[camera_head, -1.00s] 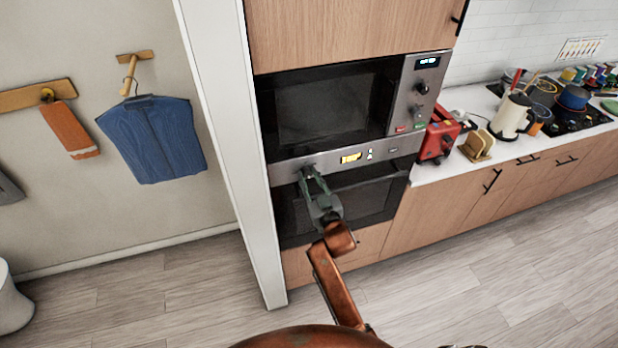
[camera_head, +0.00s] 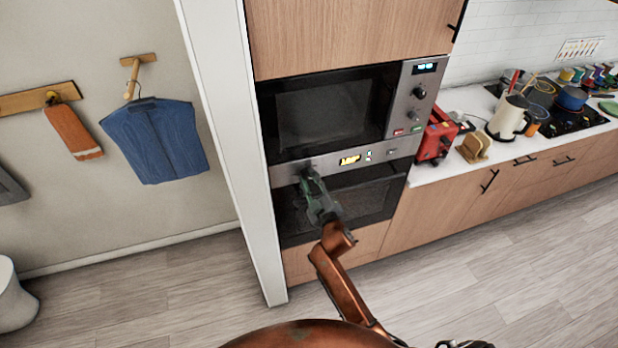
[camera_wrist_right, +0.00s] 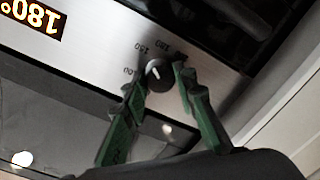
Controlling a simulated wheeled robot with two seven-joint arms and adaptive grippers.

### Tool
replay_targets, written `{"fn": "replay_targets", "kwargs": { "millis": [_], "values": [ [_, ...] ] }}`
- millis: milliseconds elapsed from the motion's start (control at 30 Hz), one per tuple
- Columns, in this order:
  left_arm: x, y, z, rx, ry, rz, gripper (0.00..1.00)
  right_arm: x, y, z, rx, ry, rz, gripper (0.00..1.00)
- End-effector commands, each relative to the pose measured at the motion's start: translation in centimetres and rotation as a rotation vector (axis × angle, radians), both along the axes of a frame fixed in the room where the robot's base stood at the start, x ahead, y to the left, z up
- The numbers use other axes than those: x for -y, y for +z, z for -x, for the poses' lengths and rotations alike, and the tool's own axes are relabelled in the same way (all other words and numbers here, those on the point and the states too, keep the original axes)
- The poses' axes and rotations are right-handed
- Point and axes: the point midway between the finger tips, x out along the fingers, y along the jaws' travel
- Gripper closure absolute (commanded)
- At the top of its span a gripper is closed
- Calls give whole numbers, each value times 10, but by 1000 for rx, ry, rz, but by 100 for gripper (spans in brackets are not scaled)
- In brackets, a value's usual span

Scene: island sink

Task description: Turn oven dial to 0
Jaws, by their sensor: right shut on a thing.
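The oven dial (camera_wrist_right: 158,75) is a small dark round knob with a white mark, set in the oven's silver control panel (camera_head: 325,163). Printed numbers run around it in the right wrist view. My right gripper (camera_wrist_right: 153,80) has its green fingers on either side of the dial and is shut on it. In the head view this gripper (camera_head: 308,178) reaches the left part of the panel and hides most of the dial. The lit oven display (camera_head: 350,160) stands right of the dial; in the wrist view it appears upside down and reads 180°. My left gripper is not in view.
The oven door (camera_head: 360,200) lies just below the panel, and a microwave (camera_head: 325,112) sits above it. A white side panel (camera_head: 225,150) stands close on the left. A red toaster (camera_head: 437,138) is on the counter to the right.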

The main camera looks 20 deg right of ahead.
Motion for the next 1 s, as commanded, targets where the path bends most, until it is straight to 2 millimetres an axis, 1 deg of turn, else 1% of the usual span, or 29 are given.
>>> {"fn": "replay_targets", "kwargs": {
  "millis": [200, 1000],
  "values": [
    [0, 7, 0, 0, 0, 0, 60, -1, 1, 0, 7, 1, 207, 98],
    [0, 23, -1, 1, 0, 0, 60, -2, 2, 0, 35, 3, 967, 98]
  ]
}}
